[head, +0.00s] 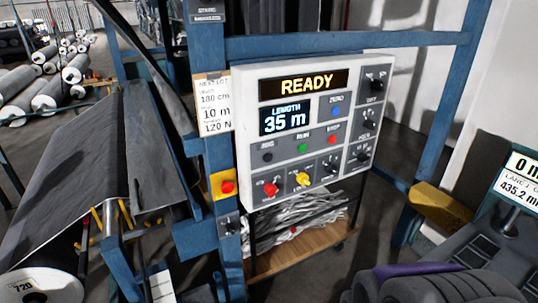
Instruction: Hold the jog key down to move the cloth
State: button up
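A white control panel (328,95) stands upright on a blue frame in the middle of the head view. Its upper display reads READY and a second display (286,118) reads LENGTH 35 m. The small dark jog key (267,157) is at the left of a row, beside a green RUN key (302,148) and a red STOP key (333,140). The grey cloth (68,185) slopes down at the left towards a roll (38,285) marked 720. My gripper is not in view, and nothing is seen touching the panel.
A red stop button (227,187) on a yellow plate and a paper note (213,102) are left of the panel. A blue post (450,110) rises at the right. Dark, purple-edged rounded shapes (425,283) fill the bottom right. White rolls (60,85) lie at back left.

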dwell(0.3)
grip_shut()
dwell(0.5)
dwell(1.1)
